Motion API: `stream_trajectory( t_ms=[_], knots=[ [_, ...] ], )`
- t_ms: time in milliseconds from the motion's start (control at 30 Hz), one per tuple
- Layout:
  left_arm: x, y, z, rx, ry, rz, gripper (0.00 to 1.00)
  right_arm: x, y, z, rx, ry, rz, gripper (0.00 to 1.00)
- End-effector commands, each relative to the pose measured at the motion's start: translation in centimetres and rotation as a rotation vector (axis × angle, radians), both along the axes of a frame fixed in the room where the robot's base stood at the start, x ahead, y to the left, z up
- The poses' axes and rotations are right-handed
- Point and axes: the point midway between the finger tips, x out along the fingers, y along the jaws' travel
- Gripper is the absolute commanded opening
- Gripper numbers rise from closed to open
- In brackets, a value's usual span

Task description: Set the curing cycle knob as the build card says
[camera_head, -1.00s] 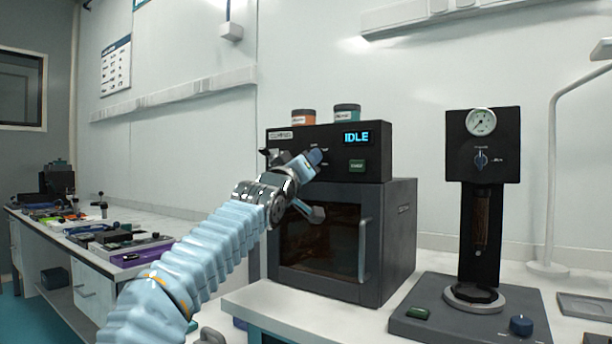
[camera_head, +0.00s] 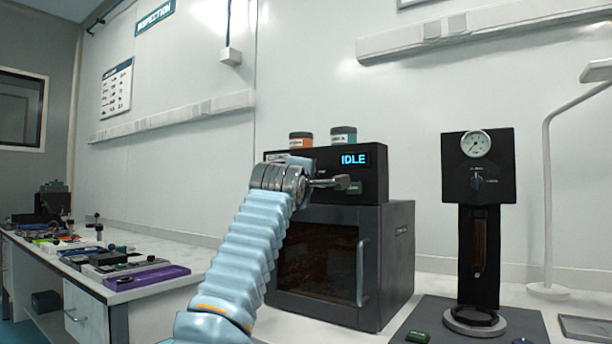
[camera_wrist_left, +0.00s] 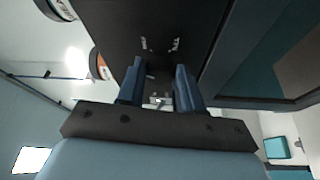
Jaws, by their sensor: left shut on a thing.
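The dark curing oven (camera_head: 395,240) stands on the bench, its display (camera_head: 353,160) reading IDLE. My left gripper (camera_head: 290,172) is up at the oven's control panel, and its wrist covers the panel's left part. In the left wrist view, the two blue fingers of the gripper (camera_wrist_left: 158,75) point at the black panel (camera_wrist_left: 120,25), with small white markings just beyond them. The gripper is shut on the knob, which is mostly hidden between the fingers; its setting cannot be read. No readable build card shows. My right gripper is not in view.
An orange-banded jar (camera_head: 301,139) and a teal-banded jar (camera_head: 343,136) stand on the oven. A green button (camera_head: 353,187) sits below the display. A gauge stand (camera_head: 478,165) with its own knob is at right. A side bench (camera_head: 120,295) holds a purple tray.

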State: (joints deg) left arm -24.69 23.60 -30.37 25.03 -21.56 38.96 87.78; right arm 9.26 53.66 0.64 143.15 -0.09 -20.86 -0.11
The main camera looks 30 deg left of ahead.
Motion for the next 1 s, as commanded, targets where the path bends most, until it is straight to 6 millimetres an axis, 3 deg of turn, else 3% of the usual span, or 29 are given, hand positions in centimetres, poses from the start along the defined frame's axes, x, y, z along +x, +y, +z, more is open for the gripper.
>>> stream_trajectory(
  t_ms=[100, 500, 1000],
  knots=[
    [0.0, 0.0, 0.6, -0.098, 0.007, 0.002, 0.05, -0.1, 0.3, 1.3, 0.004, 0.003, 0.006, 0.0],
    [0.0, 0.1, 0.7, -0.333, 0.024, 0.002, 0.05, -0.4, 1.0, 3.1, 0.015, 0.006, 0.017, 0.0],
    [0.0, 0.2, 0.5, -0.395, 0.03, 0.003, 0.05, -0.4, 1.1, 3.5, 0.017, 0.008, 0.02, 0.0]
  ],
)
